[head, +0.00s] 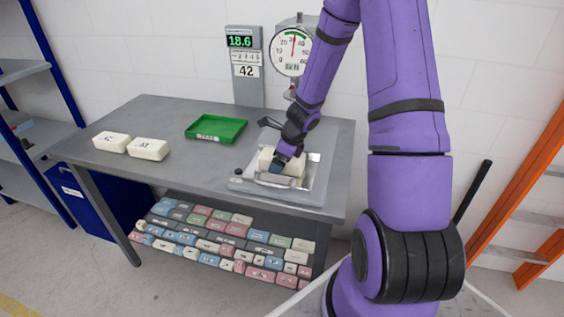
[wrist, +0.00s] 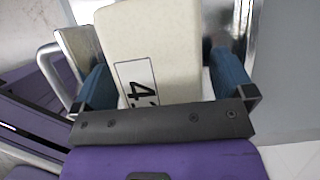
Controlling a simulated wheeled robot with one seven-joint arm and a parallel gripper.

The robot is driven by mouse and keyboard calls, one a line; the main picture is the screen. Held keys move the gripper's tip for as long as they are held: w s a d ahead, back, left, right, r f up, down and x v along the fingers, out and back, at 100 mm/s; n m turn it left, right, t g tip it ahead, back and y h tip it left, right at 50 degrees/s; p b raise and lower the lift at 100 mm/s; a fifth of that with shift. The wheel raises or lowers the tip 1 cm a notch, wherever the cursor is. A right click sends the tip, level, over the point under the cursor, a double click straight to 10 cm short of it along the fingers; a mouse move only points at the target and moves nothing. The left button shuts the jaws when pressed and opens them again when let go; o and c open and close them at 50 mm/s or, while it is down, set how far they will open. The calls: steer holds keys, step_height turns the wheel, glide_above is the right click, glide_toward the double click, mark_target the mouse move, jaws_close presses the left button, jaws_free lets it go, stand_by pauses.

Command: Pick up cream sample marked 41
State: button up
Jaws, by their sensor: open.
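A cream sample (head: 290,165) lies on the metal plate of the press at the table's right. In the wrist view this sample (wrist: 152,40) carries a white label that starts with 4; its second digit is partly hidden by my gripper. My gripper (head: 277,163) is open at this sample, and in the wrist view its blue fingers (wrist: 160,72) stand on either side of it. Whether they touch it I cannot tell. Two more cream samples lie at the table's left, one further left (head: 111,142) and one nearer (head: 148,149); their marks are too small to read surely.
A green tray (head: 191,133) sits empty mid-table. Behind it stands a panel (head: 248,87) showing 18.6 and 42, beside a round dial gauge (head: 292,66). The press base (head: 318,180) has a raised handle. Several coloured blocks (head: 205,238) fill the shelf below.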

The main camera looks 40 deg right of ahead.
steer(key=c, duration=1)
